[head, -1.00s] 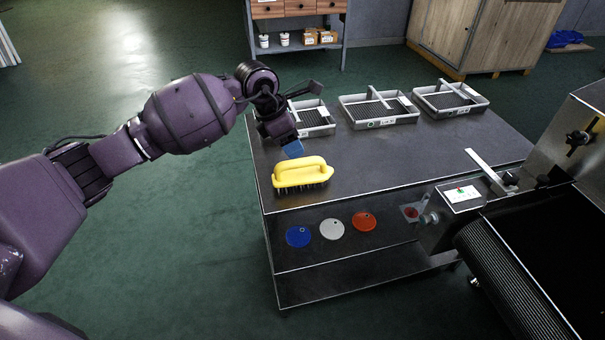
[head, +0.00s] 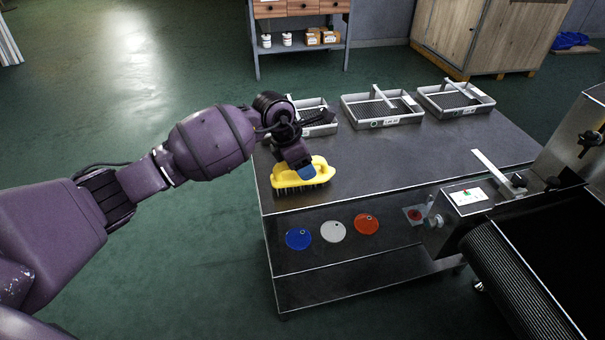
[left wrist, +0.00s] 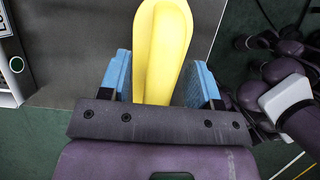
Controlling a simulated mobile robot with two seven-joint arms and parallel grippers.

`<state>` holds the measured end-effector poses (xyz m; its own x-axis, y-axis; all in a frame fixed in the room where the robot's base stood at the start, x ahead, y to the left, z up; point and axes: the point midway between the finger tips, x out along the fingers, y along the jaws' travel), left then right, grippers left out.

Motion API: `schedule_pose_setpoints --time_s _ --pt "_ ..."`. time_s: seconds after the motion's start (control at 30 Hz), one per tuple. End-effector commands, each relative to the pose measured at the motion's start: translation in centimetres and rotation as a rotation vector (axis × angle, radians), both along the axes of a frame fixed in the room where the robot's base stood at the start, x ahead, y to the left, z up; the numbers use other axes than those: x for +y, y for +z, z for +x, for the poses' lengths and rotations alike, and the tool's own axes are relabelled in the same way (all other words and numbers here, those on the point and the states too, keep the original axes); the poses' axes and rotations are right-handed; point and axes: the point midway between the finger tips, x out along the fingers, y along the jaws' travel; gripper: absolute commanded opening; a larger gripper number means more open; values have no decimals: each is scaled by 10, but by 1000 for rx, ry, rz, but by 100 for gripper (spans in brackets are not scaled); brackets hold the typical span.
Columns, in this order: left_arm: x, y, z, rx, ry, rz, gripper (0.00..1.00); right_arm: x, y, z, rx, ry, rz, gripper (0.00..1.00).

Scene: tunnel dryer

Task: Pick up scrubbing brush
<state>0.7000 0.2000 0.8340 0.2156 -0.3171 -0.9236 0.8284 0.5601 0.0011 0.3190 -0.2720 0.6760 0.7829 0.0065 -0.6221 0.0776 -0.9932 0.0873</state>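The yellow scrubbing brush (head: 287,180) with dark bristles stands bristles down at the front left corner of the grey metal table (head: 400,160). My left gripper (head: 307,172) is at the brush's handle, and one blue fingertip shows in front of it. In the left wrist view the yellow brush (left wrist: 160,50) runs between the two blue fingers of the left gripper (left wrist: 157,80). My right gripper is not in view.
Three grey trays (head: 382,123) with handles stand along the table's back edge. Blue (head: 298,238), white (head: 333,231) and red (head: 367,224) discs are on the table's front side. A conveyor machine (head: 500,265) stands at the right. The table's middle is clear.

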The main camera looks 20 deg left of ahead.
Motion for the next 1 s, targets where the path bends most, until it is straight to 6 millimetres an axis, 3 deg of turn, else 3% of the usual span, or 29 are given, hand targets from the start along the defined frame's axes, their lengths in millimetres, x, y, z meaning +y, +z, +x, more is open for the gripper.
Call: schedule_pose_setpoints --time_s 0.03,0.37,0.73,0.87,1.0 --pt "0 0 0 0 0 0 51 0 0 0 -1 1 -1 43" --pt "0 0 0 1 0 0 1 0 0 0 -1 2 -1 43" --pt "0 11 0 -2 0 0 1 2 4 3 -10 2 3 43" --pt "1 33 1 -8 0 2 1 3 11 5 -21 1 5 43" --pt "0 68 1 -10 -2 2 1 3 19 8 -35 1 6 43"
